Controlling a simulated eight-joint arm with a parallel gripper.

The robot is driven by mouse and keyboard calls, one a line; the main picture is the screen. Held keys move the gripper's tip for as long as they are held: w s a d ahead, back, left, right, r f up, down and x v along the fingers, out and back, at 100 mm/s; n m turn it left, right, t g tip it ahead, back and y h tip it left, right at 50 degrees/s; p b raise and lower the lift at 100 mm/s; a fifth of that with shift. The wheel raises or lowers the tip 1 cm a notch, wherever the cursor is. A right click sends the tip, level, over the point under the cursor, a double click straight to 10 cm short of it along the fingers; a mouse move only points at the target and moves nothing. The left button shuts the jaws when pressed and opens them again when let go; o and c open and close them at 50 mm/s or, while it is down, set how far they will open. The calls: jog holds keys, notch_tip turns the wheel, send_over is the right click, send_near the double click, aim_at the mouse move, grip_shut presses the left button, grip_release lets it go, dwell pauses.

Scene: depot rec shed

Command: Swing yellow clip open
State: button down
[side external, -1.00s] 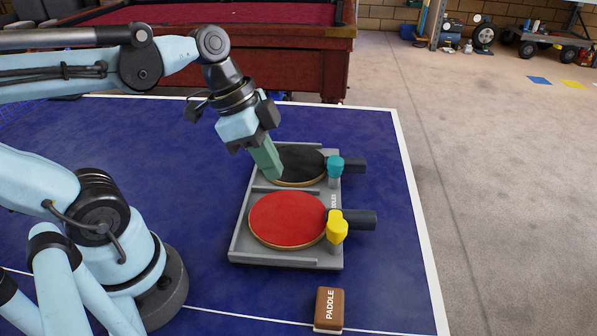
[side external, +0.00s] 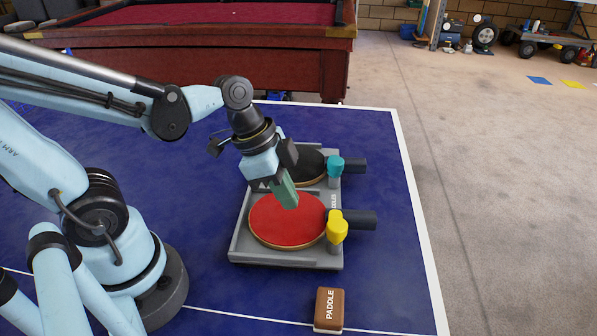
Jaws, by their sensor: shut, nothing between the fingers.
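The yellow clip (side external: 337,228) sits at the right edge of the grey tray (side external: 240,248), over the handle of the red paddle (side external: 283,222). The paddle's dark handle (side external: 361,220) sticks out to the right past the clip. My gripper (side external: 289,203) is shut and empty, its green fingers pointing down over the upper part of the red paddle, left of and a little behind the yellow clip. I cannot tell whether the fingertips touch the paddle. A teal clip (side external: 335,166) sits over the handle of the black paddle (side external: 308,163), which my gripper partly hides.
A brown block (side external: 329,308) marked "PADDLE" lies on the blue table (side external: 380,275) in front of the tray. The table's white right edge (side external: 420,230) is close by the handles. A red pool table (side external: 200,50) stands behind. The blue surface right of the handles is clear.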

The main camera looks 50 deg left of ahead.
aim_at(341, 214)
jog(key=x, duration=0.3)
jog(key=shift+f, duration=0.1)
jog(key=shift+w+d, duration=1.4)
jog(key=shift+d, duration=0.05)
jog(key=shift+w+m+g+h, duration=0.35)
jog(key=shift+w+m, duration=0.35)
jog(key=shift+m, duration=0.7)
jog(key=shift+w+d+m+g, duration=0.1)
jog(key=shift+w+m+g, duration=0.15)
jog(key=shift+m, duration=0.25)
jog(key=shift+w+d+m+g+h, duration=0.15)
jog(key=shift+w+m+g, duration=0.1)
jog(key=shift+m, duration=0.4)
jog(key=shift+w+d+m+g+h, duration=0.15)
jog(key=shift+w+m, duration=0.1)
jog(key=shift+m, duration=0.4)
jog(key=shift+w+d+m+g, duration=0.3)
jog(key=shift+w+m+g, duration=0.1)
jog(key=shift+m, duration=0.65)
jog(key=shift+w+d+m+g, duration=0.35)
jog(key=shift+m+g, duration=0.05)
jog(key=shift+m, duration=0.65)
jog(key=shift+w+d, duration=0.3)
jog(key=shift+d, duration=0.2)
jog(key=shift+s, duration=0.1)
